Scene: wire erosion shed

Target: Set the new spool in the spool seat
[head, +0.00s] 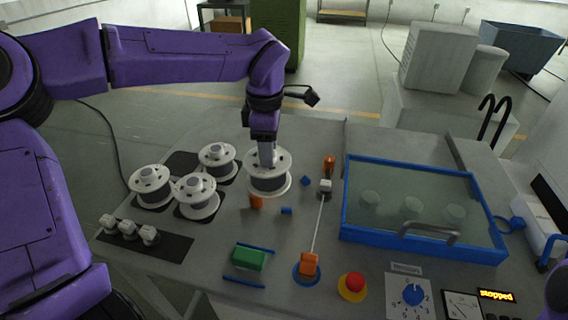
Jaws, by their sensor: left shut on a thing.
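My left gripper (267,160) reaches down from above and is shut on a white-and-grey spool (269,184) at the spool's top centre. The spool is about level. An orange post (256,202), which looks like the spool seat, shows just below and slightly left of the spool's lower rim. The spool hides the post's upper part, so I cannot tell whether they touch. Three similar spools, at the left (151,188), the front (197,204) and the back (217,162), stand on dark pads on the left of the table. My right gripper is out of view.
A blue-framed glass-lidded tank (370,238) fills the table's right side. A wire runs from an orange-topped guide (309,264) to a white block (325,187). A green block (249,257), red button (352,283) and blue dial (413,294) line the front. The display (496,295) reads "stopped".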

